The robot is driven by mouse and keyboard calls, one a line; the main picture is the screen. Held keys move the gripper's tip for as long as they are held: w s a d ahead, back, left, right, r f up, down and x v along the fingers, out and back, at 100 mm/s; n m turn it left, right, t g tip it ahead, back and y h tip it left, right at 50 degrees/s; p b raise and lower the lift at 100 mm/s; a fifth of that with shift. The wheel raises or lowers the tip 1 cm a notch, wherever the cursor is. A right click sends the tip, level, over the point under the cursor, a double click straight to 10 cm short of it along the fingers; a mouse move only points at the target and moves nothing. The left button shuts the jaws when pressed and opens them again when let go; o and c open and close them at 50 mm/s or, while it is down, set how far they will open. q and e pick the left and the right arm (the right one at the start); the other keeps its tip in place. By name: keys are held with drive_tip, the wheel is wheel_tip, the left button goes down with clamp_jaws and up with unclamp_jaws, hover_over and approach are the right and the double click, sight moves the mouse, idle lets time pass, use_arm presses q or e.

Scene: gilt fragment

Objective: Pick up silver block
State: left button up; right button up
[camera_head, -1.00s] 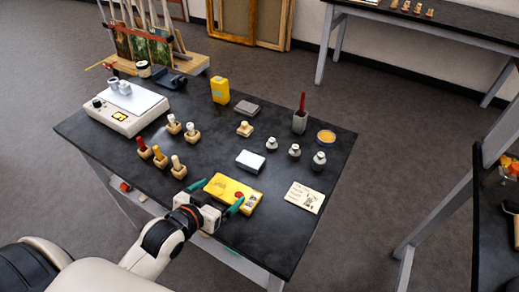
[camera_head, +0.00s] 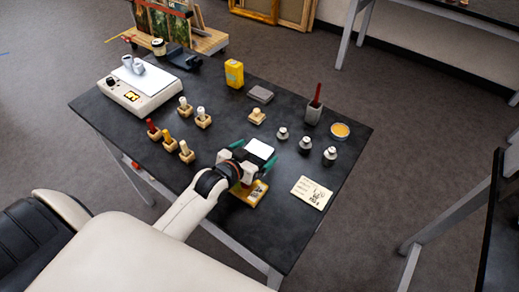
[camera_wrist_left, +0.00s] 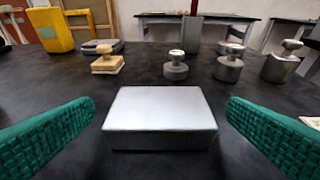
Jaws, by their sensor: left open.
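The silver block (camera_head: 260,147) lies flat on the black table, a light rectangular slab in the head view. It fills the middle of the left wrist view (camera_wrist_left: 160,120). My left gripper (camera_head: 254,152) is open, with its green padded fingers on either side of the block. In the left wrist view my left gripper (camera_wrist_left: 160,128) shows a gap between each finger and the block. My right gripper is not in view.
Small metal weights (camera_head: 305,145) and a stamp (camera_head: 256,116) stand behind the block. A card (camera_head: 311,192) lies to the right. A scale (camera_head: 140,98) is at the left.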

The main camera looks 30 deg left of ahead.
use_arm(q)
drive_tip(key=x, duration=0.2)
drive_tip(key=shift+w+f, duration=0.1)
drive_tip(key=shift+w, duration=0.25)
drive_tip(key=c, duration=1.3)
